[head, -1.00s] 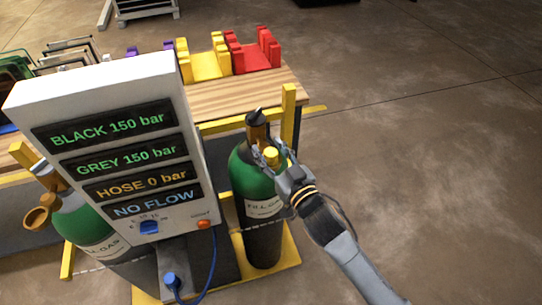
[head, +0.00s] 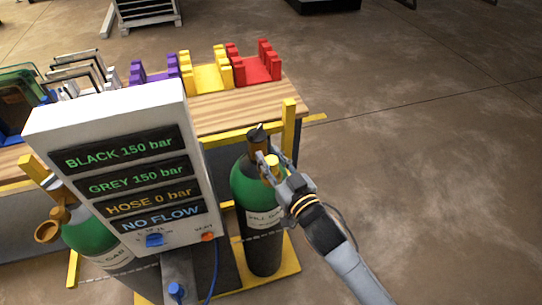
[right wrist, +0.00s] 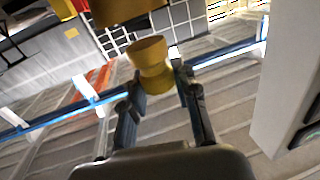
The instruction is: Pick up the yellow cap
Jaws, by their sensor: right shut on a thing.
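The yellow cap (head: 271,163) is at the side of the brass valve on top of the right-hand green and black cylinder (head: 257,192). My right gripper (head: 268,162) comes in from the lower right and is shut on the cap. In the right wrist view, the yellow cap (right wrist: 152,66) lies between the two fingers (right wrist: 158,82), close to the brass valve body (right wrist: 118,8). I cannot tell whether the cap still touches the valve. My left gripper is not in view.
A white panel (head: 110,110) with lit readouts stands left of the cylinder. Another cylinder (head: 88,235) is at the far left. A yellow post (head: 289,130) rises behind the valve. A wooden bench (head: 245,102) holds yellow and red racks. Floor to the right is clear.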

